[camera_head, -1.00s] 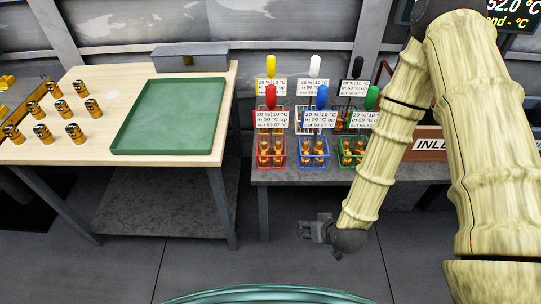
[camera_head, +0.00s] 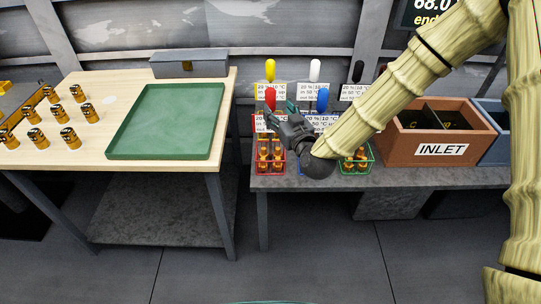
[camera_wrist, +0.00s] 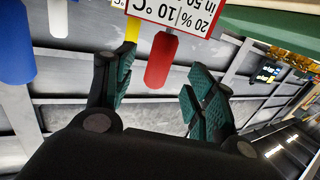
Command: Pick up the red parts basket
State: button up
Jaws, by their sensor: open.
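The red parts basket (camera_head: 270,163) stands at the front left of the basket group on the grey bench, with brass parts in it. Its red handle grip (camera_head: 270,98) rises above a white label card with red edging. In the wrist view the red grip (camera_wrist: 160,60) hangs upside down between my two fingers, with the card (camera_wrist: 178,14) at the top edge. My gripper (camera_head: 279,112) is open, with its fingertips close to the red handle; I cannot tell whether they touch it. My gripper (camera_wrist: 155,88) shows dark green finger pads, parted and empty.
Yellow (camera_head: 270,70), white (camera_head: 314,71), blue (camera_head: 322,100) and black (camera_head: 358,72) handles crowd around the red one. A green basket (camera_head: 357,160) stands to the right, then the INLET box (camera_head: 436,135). The left table bears a green tray (camera_head: 116,152).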

aim_at(273, 103)
jog(key=shift+p+x, duration=0.65)
jog(key=shift+x, duration=2.7)
jog(key=shift+r, duration=0.1)
jog(key=shift+c, duration=0.5)
grip_shut()
jog(key=shift+r, duration=0.15)
